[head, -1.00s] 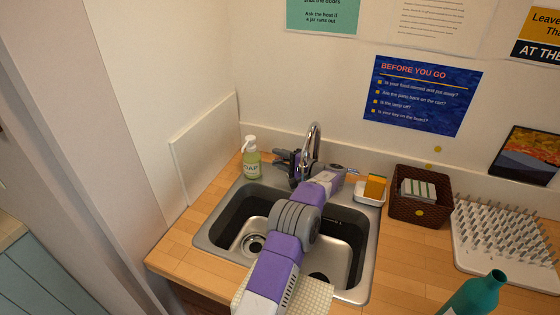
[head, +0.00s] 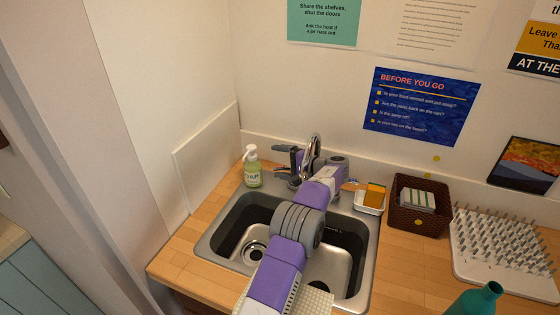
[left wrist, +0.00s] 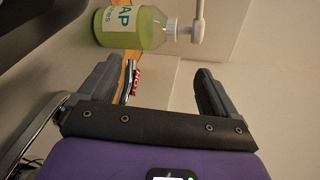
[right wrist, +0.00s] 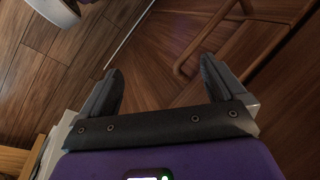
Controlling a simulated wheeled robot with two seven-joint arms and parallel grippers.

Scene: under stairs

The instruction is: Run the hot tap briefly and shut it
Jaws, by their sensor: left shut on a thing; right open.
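The sink tap has a curved chrome spout (head: 314,142) at the back of the steel sink (head: 216,232). My left arm reaches over the sink, and my left gripper (head: 285,160) is just left of the spout. In the left wrist view the hot lever (left wrist: 134,82), with a red HOT mark, lies between the fingers, beside the left one. The left gripper (left wrist: 155,88) is shut on this lever, its fingers well apart. My arm hides much of the tap base; I see no clear water stream. My right gripper (right wrist: 161,88) is open and empty above a wooden floor.
A green soap bottle (head: 252,168) stands left of the tap, close to my left gripper. Right of the sink are a dish with an orange sponge (head: 375,195), a brown basket (head: 421,222) and a white drying rack (head: 505,265). A teal bottle (head: 473,303) stands in front.

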